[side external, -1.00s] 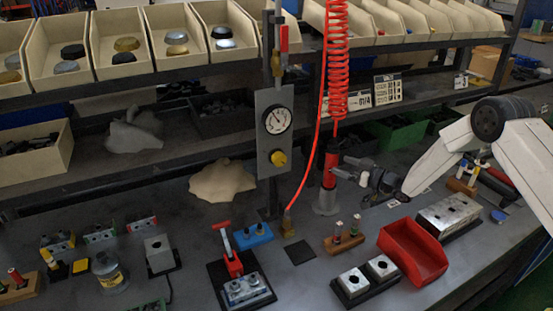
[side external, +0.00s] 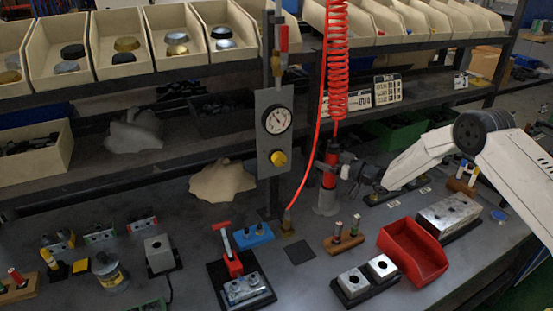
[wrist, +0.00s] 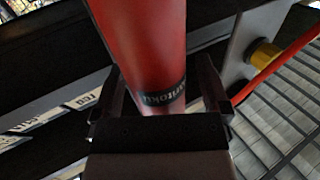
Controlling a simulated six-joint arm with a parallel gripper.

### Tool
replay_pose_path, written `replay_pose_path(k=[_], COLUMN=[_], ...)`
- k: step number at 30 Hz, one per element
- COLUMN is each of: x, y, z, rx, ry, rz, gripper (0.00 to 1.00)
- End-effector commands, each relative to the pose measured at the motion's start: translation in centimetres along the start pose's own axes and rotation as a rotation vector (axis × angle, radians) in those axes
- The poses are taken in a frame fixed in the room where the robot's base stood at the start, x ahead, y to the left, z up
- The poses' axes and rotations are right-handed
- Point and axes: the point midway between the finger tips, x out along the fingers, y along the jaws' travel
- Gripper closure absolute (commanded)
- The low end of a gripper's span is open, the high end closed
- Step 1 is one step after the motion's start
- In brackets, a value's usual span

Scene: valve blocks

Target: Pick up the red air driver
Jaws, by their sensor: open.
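The red air driver (side external: 330,168) stands upright in a grey holder (side external: 326,203) on the bench, below the coiled red hose, in the side view. My gripper (side external: 330,170) has come in from the right and is at the driver's body. In the wrist view the red driver (wrist: 143,50), with a dark lettered band, lies between the two dark fingers of my gripper (wrist: 160,100). The fingers are open, one on each side of it. I cannot tell whether either finger touches it.
A gauge panel (side external: 274,132) stands just left of the driver. The coiled red hose (side external: 338,60) hangs above it. A red tray (side external: 413,252), metal valve blocks (side external: 450,217) and a wooden peg holder (side external: 344,240) are on the bench in front. Shelf bins (side external: 185,42) line the back.

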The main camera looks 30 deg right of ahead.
Motion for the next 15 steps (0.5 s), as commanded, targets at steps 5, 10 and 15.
replay_pose_path(k=[5, 10, 15], x=[0.62, 0.63, 0.62], y=[-0.02, -0.01, -0.01], z=[-0.01, -0.01, -0.01], rx=[0.001, 0.001, 0.001], ry=[0.000, 0.000, 0.000], rz=[0.000, 0.001, 0.000], gripper=[0.04, 0.04, 0.04])
